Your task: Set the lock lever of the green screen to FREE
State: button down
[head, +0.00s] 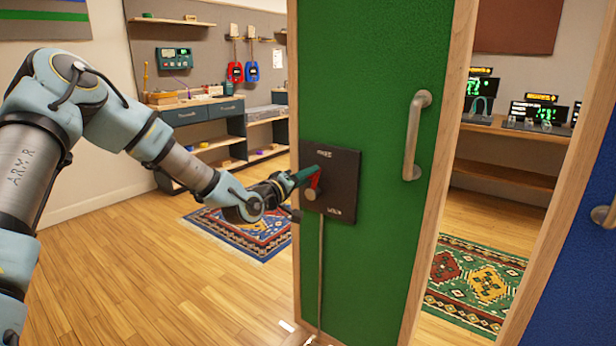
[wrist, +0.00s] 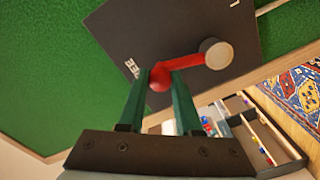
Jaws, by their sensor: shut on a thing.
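The green screen (head: 374,70) stands upright in a wooden frame, with a dark square plate (head: 341,182) on its face. The plate has a label at its top and another near its bottom. The red lock lever (head: 316,182) turns on a round grey pivot (head: 309,194) and points up toward the top label. In the wrist view the red lever (wrist: 188,66) runs from the pivot (wrist: 215,53) to a knob close to the label ending in "EE". My gripper (head: 308,174) has its green fingers (wrist: 160,77) shut on the knob end, partly hiding it.
A metal handle (head: 411,136) stands out from the screen to the right of the plate. A thin rod (head: 320,265) runs down from the plate. A blue panel (head: 577,270) is at the right edge. Open wooden floor (head: 150,265) lies to the left.

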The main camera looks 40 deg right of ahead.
jog(key=c, duration=0.6)
grip_release()
jog(key=shift+w, duration=0.1)
jog(key=shift+a, duration=0.1)
jog(key=b+v, duration=0.1)
jog(key=v, duration=0.9)
jog(key=shift+a, duration=0.3)
jog(key=shift+f, duration=0.1)
